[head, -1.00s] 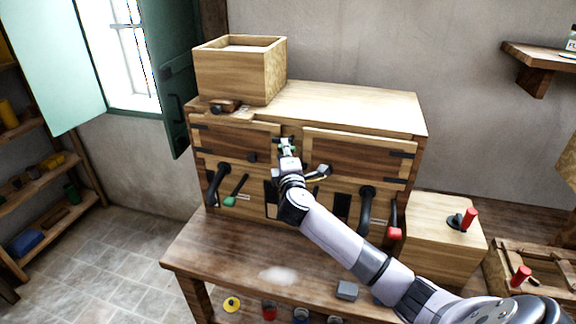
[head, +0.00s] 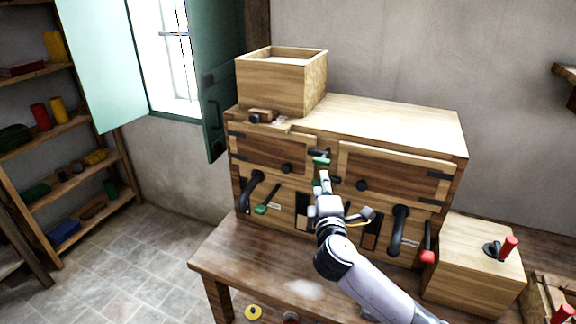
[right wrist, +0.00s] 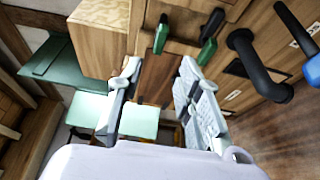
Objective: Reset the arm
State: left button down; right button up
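My right arm (head: 372,290) comes in from the lower right of the head view. Its gripper (head: 323,183) is in front of the middle of a wooden cabinet (head: 400,120). In the right wrist view the two fingers of the gripper (right wrist: 158,98) are spread apart with nothing between them. A small green-handled lever (head: 320,160) is just above the fingertips, and green handles also show beyond the fingers in the right wrist view (right wrist: 161,35). The gripper looks apart from them. My left gripper is not in view.
The cabinet stands on a wooden table (head: 235,262). Black handles (head: 400,230), a green-tipped lever (head: 262,209) and a red-tipped lever (head: 427,256) stick out of its front. An open-topped box (head: 275,85) sits on it. A red-handled wooden block (head: 470,262) stands at right, shelves (head: 60,125) at left.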

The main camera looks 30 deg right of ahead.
jog(key=s+a+f+m+g+y, duration=0.2)
jog(key=s+a+f+m+g, duration=0.15)
jog(key=s+f, duration=0.4)
jog(key=s+a+f+m+g+y, duration=0.2)
jog(key=s+a+f+m+g, duration=0.15)
jog(key=s+f, duration=0.45)
jog(key=s+a+f+m+g+y, duration=0.25)
jog(key=s+a, duration=0.25)
jog(key=s, duration=0.4)
jog(key=s+a+f+m+g+y, duration=0.1)
jog(key=s+a+f+g+y, duration=0.15)
jog(key=s+a+f, duration=0.4)
jog(key=s+d+f+g+b, duration=0.1)
jog(key=s+f+b, duration=0.15)
jog(key=f, duration=1.15)
jog(key=s+d+f+g+b, duration=0.1)
jog(key=f+b, duration=0.2)
jog(key=f, duration=1.2)
jog(key=s+d+f+b, duration=0.1)
jog(key=s+f, duration=0.7)
jog(key=f, duration=0.2)
jog(key=s+d+f+g+b, duration=0.1)
jog(key=s+f+b, duration=0.1)
jog(key=s+f, duration=0.6)
notch_tip(320, 180, down, 2)
jog(key=shift+s+d+f+h+b, duration=0.1)
jog(key=shift+s+d+h+b, duration=0.1)
jog(key=shift+d+h+b, duration=0.15)
